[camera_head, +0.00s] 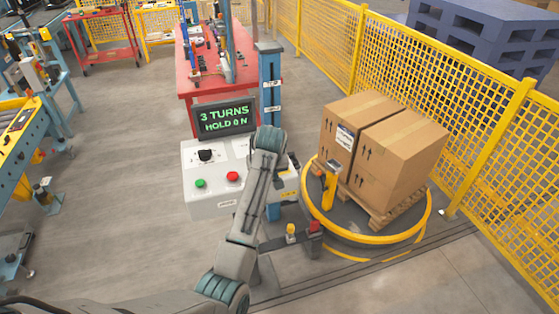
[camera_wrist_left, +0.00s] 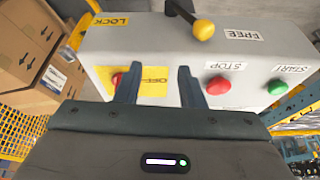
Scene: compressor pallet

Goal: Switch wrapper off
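The wrapper's white control box (camera_head: 222,200) stands in the middle of the head view. It has a green START button (camera_head: 200,183) and a red STOP button (camera_head: 232,176), also seen in the left wrist view (camera_wrist_left: 277,87) (camera_wrist_left: 218,85). A yellow plate lettered OFF (camera_wrist_left: 152,86) shows upside down there, with a red part (camera_wrist_left: 117,78) mostly hidden by one finger. My left gripper (camera_wrist_left: 157,75) is open and empty, its fingertips either side of the plate. Contact cannot be told. In the head view my arm hides it. My right gripper is not in view.
A screen (camera_head: 226,117) reads "3 TURNS HOLD" and a number. A yellow-knobbed lever (camera_wrist_left: 203,29) stands between LOCK and FREE labels. Cartons (camera_head: 385,145) sit on a pallet on the yellow-rimmed turntable (camera_head: 378,239). Yellow fencing (camera_head: 440,85) closes the right side.

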